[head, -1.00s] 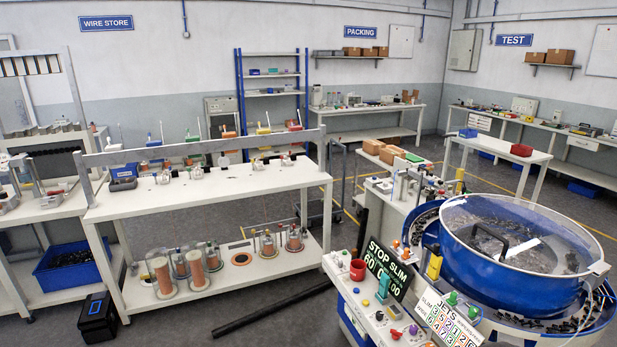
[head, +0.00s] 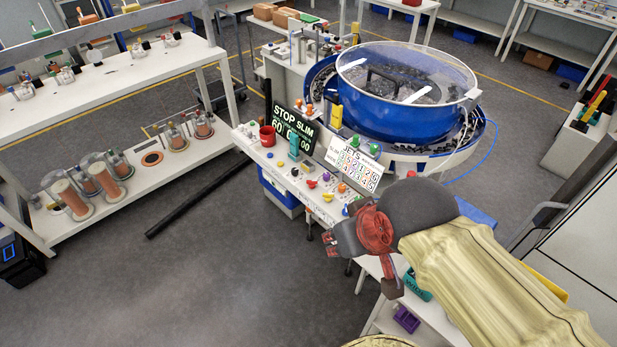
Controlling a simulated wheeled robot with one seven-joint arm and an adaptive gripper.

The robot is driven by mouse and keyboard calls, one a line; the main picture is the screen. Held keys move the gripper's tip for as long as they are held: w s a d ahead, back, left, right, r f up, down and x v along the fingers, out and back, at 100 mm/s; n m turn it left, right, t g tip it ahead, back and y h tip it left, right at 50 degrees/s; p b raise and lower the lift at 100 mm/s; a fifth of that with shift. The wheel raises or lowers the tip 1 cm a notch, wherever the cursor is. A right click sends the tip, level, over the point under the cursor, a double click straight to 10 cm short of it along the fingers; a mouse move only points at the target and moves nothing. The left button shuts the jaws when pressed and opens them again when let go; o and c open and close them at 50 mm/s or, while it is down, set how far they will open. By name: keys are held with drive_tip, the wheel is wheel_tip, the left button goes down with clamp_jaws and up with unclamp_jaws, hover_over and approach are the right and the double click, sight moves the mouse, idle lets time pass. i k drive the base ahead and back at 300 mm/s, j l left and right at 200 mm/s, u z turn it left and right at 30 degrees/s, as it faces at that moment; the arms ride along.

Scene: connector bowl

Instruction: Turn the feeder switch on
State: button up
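The feeder's control desk (head: 290,165) stands in the middle of the head view, with several coloured knobs and levers on its pale top. I cannot tell which is the feeder switch. The blue bowl feeder (head: 400,110) with a clear lid stands behind. My gripper (head: 350,245) is at the desk's near right end, apart from the knobs as far as I see. Its fingers are too unclear to judge.
A red mug (head: 267,136) and a jets chart (head: 355,168) stand on the desk. A white bench (head: 150,85) is at the left. A dark bar (head: 197,196) lies on the floor. Open floor (head: 230,270) lies in front of the desk.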

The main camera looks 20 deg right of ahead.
sight(311, 184)
drive_tip(key=i+j, duration=0.2)
drive_tip(key=i, duration=0.2)
drive_tip(key=i+j, duration=0.25)
drive_tip(key=i, duration=0.15)
drive_tip(key=i+j, duration=0.2)
drive_tip(key=i, duration=0.2)
